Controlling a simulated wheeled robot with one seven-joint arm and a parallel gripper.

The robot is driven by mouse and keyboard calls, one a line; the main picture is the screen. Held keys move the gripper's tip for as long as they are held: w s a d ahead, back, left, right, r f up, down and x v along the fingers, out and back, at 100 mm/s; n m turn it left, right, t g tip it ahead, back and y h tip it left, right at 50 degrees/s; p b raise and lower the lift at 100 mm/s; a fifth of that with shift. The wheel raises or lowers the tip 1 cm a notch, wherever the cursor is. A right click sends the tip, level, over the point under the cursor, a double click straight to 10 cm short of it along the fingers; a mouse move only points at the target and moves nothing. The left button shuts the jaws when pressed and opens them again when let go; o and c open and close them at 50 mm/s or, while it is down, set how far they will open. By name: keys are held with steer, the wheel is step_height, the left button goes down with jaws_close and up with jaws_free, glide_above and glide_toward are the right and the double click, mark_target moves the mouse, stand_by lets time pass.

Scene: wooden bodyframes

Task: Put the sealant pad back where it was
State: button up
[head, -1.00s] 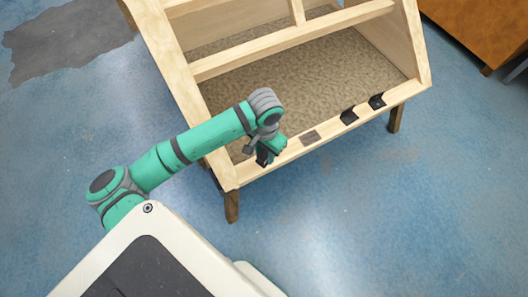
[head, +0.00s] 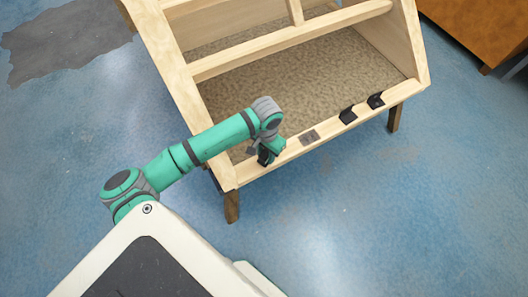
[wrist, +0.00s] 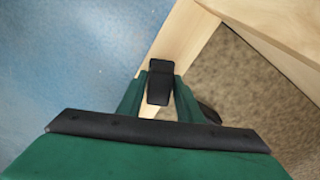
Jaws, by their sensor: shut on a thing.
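My gripper (head: 266,153) is over the left part of the wooden frame's front rail (head: 327,127). It is shut on a small black pad (wrist: 160,82), which looks like the sealant pad. In the wrist view the pad sits between the green fingers, above or against the pale rail; I cannot tell whether it touches the wood. A flat grey-brown patch (head: 309,137) lies on the rail just right of my gripper. Two black angled pieces (head: 347,115) (head: 376,100) sit farther right along the same rail.
The wooden frame has a speckled brown inner panel (head: 300,80) behind the rail and a crossbar (head: 290,40) above it. Its legs (head: 232,206) stand on the blue floor. The floor in front is clear. An orange-brown cabinet (head: 480,30) stands at upper right.

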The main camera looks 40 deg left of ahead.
mark_target(265, 153)
steer(key=o, duration=1)
steer(key=shift+s+a+f, duration=0.1)
step_height(265, 153, up, 12)
steer(key=shift+r, duration=0.15)
